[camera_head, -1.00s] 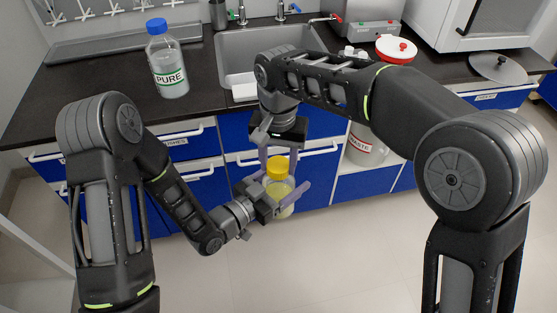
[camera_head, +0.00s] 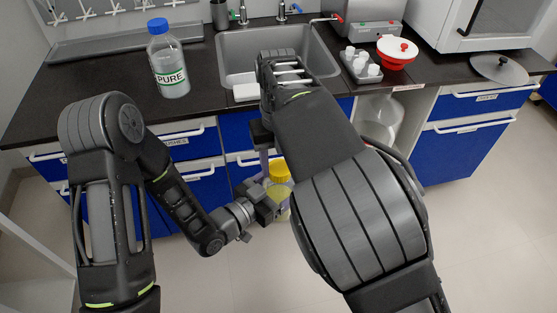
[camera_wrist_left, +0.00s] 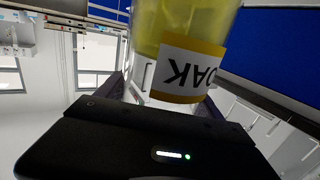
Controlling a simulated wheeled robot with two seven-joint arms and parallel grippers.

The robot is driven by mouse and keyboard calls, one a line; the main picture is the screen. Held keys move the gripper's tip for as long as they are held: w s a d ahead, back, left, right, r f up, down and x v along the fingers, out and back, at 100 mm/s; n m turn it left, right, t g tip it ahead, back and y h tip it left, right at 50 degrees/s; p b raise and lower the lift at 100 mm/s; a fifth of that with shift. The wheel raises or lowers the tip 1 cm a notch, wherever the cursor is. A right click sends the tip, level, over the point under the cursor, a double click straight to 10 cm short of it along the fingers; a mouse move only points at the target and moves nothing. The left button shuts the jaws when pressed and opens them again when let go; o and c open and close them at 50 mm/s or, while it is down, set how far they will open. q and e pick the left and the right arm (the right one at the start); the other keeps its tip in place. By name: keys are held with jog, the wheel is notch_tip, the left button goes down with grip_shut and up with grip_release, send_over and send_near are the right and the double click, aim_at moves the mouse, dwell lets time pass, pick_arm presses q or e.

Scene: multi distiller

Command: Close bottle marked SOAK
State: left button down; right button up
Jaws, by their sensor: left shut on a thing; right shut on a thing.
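The SOAK bottle (camera_head: 283,214) is held in front of the cabinets, with its yellow cap (camera_head: 279,170) at the top. In the left wrist view its yellow body and white label (camera_wrist_left: 188,74) show large, with the letters "OAK" upside down. My left gripper (camera_head: 274,204) is shut on the bottle's body. My right gripper (camera_head: 267,165) comes from above and is shut at the yellow cap. My right arm hides part of that hand, so its exact hold on the cap is hard to see.
A PURE bottle (camera_head: 170,62) with a blue cap stands on the dark counter (camera_head: 110,105) at left. A sink (camera_head: 240,58) is in the middle. A tray of small white containers (camera_head: 366,62) and a red-and-white dish (camera_head: 396,52) are at right. The floor in front is clear.

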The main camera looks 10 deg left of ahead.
jog(key=shift+w+r+m, duration=0.1)
jog(key=shift+r+m, duration=0.2)
jog(key=shift+m, duration=0.3)
jog(key=o, duration=1.4)
jog(key=shift+c, duration=0.2)
